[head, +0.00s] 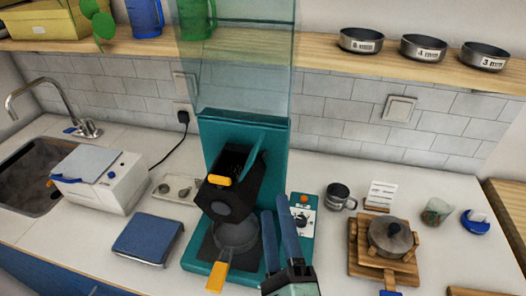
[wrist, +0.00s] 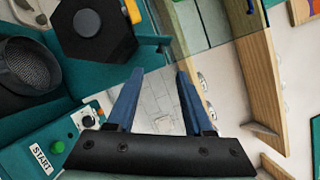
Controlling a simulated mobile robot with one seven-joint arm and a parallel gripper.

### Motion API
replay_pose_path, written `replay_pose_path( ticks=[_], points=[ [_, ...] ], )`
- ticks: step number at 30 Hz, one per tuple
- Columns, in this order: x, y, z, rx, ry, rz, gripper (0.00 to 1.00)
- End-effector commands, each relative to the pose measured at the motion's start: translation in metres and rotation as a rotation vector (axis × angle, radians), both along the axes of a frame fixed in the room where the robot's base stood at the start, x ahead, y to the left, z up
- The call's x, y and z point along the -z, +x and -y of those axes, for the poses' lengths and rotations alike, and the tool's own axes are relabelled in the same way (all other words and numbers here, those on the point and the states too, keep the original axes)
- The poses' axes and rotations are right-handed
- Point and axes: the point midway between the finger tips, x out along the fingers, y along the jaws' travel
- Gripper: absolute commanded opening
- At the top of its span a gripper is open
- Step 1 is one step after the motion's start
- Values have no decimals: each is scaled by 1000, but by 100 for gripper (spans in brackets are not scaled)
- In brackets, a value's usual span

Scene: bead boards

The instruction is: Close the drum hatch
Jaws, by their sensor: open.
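The black drum (head: 234,186) sits tilted on the teal machine (head: 209,140), with an orange tab (head: 219,180) on its front. The teal hatch flap (head: 255,152) stands up at an angle from the drum's top right, and the dark opening beside it shows. My gripper (head: 273,204) is open and empty, with blue fingers, just right of the drum and in front of the flap. In the wrist view the fingertips (wrist: 158,72) are apart with nothing between them. The drum (wrist: 97,25) is at the upper left there, with no clear contact.
A wire basket (head: 235,237) with an orange handle (head: 216,277) sits below the drum. A control panel with a green START button (wrist: 57,147) is beside my gripper. A clear shield (head: 235,65) rises above the machine. A pot on a wooden stand (head: 383,262) is at right.

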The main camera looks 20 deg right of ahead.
Motion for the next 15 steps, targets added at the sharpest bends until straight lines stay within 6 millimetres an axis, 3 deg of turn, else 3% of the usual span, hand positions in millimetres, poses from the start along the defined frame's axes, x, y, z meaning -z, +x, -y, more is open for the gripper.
replay_pose_path(
  ticks=[15],
  points=[
    [-19,84,20,-1,-6,3,52]
  ],
)
